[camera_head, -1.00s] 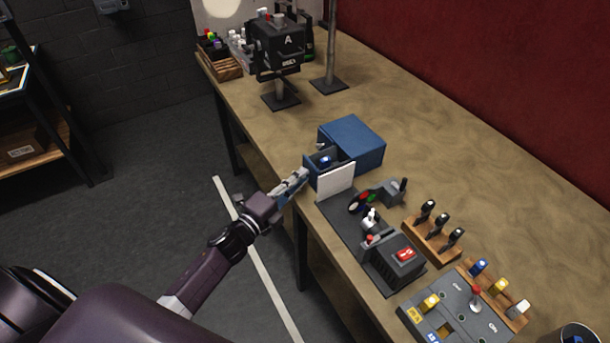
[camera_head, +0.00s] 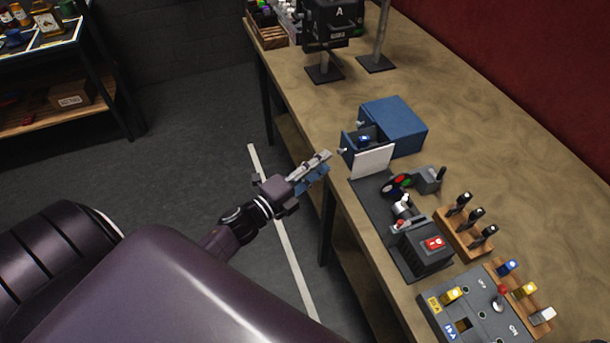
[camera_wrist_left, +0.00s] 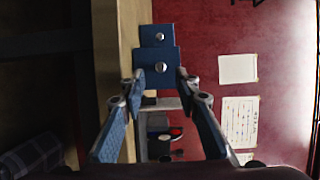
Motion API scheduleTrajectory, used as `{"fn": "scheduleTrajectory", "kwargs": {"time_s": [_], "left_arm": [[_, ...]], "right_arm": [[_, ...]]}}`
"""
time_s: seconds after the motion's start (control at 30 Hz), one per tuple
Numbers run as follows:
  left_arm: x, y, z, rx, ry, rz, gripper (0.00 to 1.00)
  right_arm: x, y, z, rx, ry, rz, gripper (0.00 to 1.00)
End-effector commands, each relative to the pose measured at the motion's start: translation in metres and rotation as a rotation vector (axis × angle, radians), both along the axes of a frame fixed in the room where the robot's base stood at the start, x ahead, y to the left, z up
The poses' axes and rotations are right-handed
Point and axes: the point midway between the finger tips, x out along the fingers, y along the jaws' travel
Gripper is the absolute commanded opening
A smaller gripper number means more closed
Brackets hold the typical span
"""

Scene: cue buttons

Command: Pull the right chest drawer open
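A blue chest (camera_head: 400,120) sits on the workbench near its front edge. Its right drawer (camera_head: 348,153) stands pulled out, with a small dark blue item (camera_head: 365,141) inside. The left drawer is shut; its knob (camera_head: 361,123) shows farther back. In the left wrist view the right drawer front (camera_wrist_left: 150,62) is nearer and larger than the left drawer front (camera_wrist_left: 158,35). My left gripper (camera_head: 325,158) is open and empty, short of the drawer knob (camera_head: 341,150) and apart from it. In the wrist view its fingers (camera_wrist_left: 160,77) are spread. My right gripper is not in view.
A white panel (camera_head: 371,163) stands right beside the open drawer. A dark control station (camera_head: 425,246), tool rack (camera_head: 468,228) and button panel (camera_head: 470,310) lie to the right. A black box on a stand (camera_head: 327,30) is at the back. Floor before the bench is clear.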

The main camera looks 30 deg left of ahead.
Motion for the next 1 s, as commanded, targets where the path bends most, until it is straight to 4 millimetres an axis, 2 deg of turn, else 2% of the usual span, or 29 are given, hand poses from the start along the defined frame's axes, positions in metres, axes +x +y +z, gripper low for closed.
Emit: {"fn": "scheduleTrajectory", "kwargs": {"time_s": [0.03, 0.2, 0.4, 1.0], "left_arm": [[-0.011, 0.003, -0.001, 0.000, 0.002, 0.000, 0.30], [-0.039, 0.011, -0.001, 0.000, 0.002, 0.001, 0.30], [-0.059, 0.017, 0.000, -0.001, 0.000, 0.001, 0.30], [-0.063, 0.018, 0.000, -0.001, -0.001, 0.001, 0.30]], "right_arm": [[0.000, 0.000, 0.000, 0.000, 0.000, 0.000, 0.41], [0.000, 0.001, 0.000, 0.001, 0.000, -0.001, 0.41], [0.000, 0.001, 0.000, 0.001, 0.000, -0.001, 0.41], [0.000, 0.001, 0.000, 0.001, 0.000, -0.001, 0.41]]}}
